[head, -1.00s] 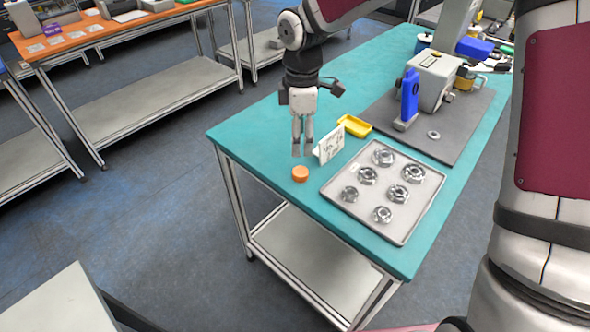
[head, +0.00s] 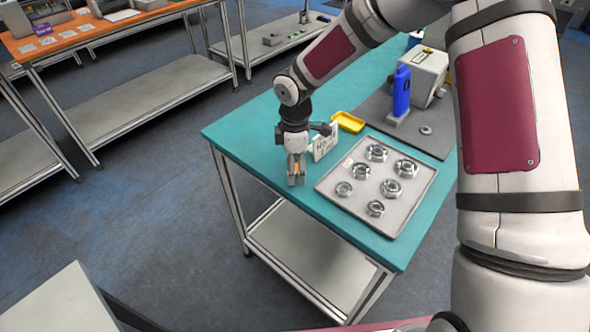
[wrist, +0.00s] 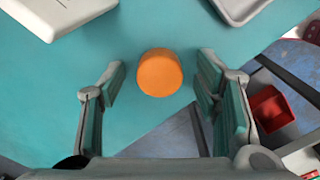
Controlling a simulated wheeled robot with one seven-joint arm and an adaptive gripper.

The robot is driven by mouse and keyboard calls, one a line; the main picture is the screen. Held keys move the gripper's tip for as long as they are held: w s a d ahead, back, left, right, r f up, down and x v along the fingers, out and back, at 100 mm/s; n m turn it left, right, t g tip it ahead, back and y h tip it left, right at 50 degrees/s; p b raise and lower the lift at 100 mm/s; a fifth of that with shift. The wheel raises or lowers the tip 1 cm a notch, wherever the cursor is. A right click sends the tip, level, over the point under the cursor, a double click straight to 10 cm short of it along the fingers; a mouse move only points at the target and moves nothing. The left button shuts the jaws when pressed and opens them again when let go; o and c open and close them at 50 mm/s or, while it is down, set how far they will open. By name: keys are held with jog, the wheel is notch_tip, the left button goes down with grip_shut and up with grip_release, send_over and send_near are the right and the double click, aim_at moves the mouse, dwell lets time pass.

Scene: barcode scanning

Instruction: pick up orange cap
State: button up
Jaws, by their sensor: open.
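The orange cap (wrist: 160,73) is a short round piece on the teal table (wrist: 60,100), near its edge. My gripper (wrist: 158,85) is open in the wrist view, with one finger on each side of the cap and a gap to both. It touches the cap on neither side that I can see. In the head view my gripper (head: 296,182) points down over the near left part of the table. There the cap is mostly hidden behind the fingers, with only a sliver of orange showing between them.
A grey tray (head: 402,211) with several metal rings lies just right of my gripper. A white sign (head: 325,143) stands close behind it, with a yellow tray (head: 348,122) beyond. A blue upright device (head: 401,92) stands on a dark mat (head: 440,142). The table's front edge is close.

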jog(key=shift+c, duration=0.4)
jog(key=c, duration=0.9)
jog(key=shift+r, duration=0.1)
